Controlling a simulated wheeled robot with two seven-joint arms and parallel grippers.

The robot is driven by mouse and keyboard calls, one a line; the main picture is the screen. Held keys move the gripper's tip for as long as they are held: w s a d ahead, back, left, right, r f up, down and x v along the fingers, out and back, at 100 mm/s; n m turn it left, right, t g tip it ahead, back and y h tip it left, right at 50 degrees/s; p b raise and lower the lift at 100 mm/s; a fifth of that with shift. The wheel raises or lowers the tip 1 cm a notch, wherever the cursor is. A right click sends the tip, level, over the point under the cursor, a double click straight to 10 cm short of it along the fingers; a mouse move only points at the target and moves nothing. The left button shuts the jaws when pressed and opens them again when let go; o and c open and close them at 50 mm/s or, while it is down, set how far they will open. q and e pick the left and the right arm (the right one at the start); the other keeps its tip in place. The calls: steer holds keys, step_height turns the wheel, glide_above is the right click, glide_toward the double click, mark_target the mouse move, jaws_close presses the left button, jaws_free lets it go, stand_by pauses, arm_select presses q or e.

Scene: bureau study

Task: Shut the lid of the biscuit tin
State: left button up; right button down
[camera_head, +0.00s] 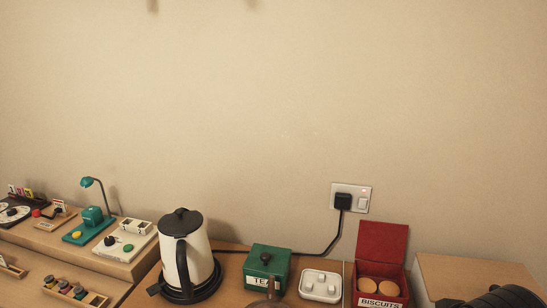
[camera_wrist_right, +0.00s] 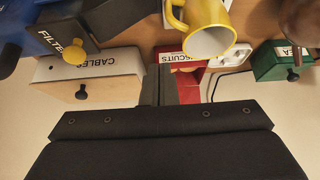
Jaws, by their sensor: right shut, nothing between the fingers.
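The red biscuit tin (camera_head: 380,290) stands at the right of the counter in the head view, with biscuits inside. Its red lid (camera_head: 382,241) is open and stands up at the back of the tin. In the right wrist view, which looks upside down, part of the red tin (camera_wrist_right: 188,66) shows beside my right gripper (camera_wrist_right: 166,70). The gripper is shut and empty, and its fingers hide part of the tin; I cannot tell whether they touch it. In the head view a black part of my right arm shows at the bottom right. My left gripper is not in view.
A green tea tin (camera_head: 267,267), a white dish (camera_head: 320,286) and a kettle (camera_head: 187,255) stand left of the biscuit tin. A cable runs to the wall socket (camera_head: 350,198). The wrist view shows a yellow mug (camera_wrist_right: 205,32) and a cables box (camera_wrist_right: 95,76) nearby.

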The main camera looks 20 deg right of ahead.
steer(key=s+a+f, duration=0.2)
steer(key=s+a, duration=0.3)
steer(key=s, duration=0.4)
steer(key=shift+f, duration=0.15)
stand_by(0.6)
step_height(320, 180, up, 7)
steer(key=p, duration=0.3)
stand_by(0.6)
steer(key=w+a+f+n+y+p, duration=0.3)
steer(key=w+a+f+n+y, duration=0.1)
steer(key=w+a+y, duration=0.3)
steer(key=shift+w+a+f, duration=0.55)
steer(key=shift+w+a, duration=0.05)
steer(key=shift+a, duration=0.15)
